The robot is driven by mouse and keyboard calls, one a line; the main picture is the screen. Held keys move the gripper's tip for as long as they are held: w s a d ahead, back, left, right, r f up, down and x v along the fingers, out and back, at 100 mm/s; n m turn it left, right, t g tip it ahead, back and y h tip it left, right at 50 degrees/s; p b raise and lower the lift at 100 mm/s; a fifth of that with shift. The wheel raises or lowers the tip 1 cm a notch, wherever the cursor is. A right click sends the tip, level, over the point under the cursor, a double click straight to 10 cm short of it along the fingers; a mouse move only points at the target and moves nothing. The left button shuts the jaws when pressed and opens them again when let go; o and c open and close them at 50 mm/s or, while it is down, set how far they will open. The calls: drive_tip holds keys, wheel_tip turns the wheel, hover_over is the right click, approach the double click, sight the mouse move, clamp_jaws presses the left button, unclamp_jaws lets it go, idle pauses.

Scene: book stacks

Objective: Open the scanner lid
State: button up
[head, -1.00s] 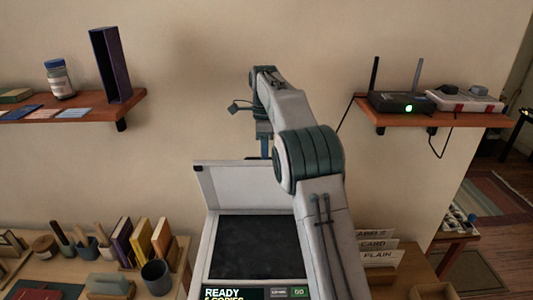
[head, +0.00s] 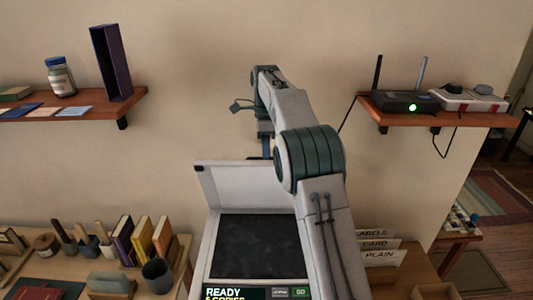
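The scanner lid (head: 235,185) stands raised at the back of the scanner, its pale inner face towards me. The dark scanner glass (head: 250,246) lies uncovered in front of it. The scanner's front panel (head: 235,293) reads "READY" above a partly cut-off line about copies. My gripper (head: 266,146) is at the far end of my arm, at or just behind the lid's top edge. Its fingertips are hidden by the lid and arm, so I cannot tell whether it is open or touching the lid.
A left wall shelf (head: 75,118) holds a jar (head: 60,77) and a dark upright holder (head: 111,62). A right shelf (head: 450,117) holds a router (head: 402,103). Books (head: 142,239) and a cup (head: 157,277) stand left of the scanner; labelled paper slots (head: 380,258) stand right.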

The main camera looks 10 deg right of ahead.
drive_tip(key=s+d+r+b, duration=0.2)
drive_tip(key=s+d+r, duration=0.3)
drive_tip(key=d+r, duration=0.5)
drive_tip(key=shift+d+r, duration=0.3)
drive_tip(key=shift+r, duration=0.05)
drive_tip(key=s+a+f+n+t+b, duration=0.1)
drive_tip(key=s+f+n+t, duration=0.1)
drive_tip(key=s+n, duration=0.45)
drive_tip(key=s+a+f+n+t+b, duration=0.1)
drive_tip(key=s+f+n+t+b, duration=0.2)
drive_tip(key=s, duration=0.6)
drive_tip(key=s+a+f+n+t, duration=0.1)
drive_tip(key=s+a+f+n, duration=0.1)
drive_tip(key=s+f+n, duration=0.8)
drive_tip(key=s+f, duration=0.4)
drive_tip(key=s, duration=0.1)
drive_tip(key=shift+s, duration=0.3)
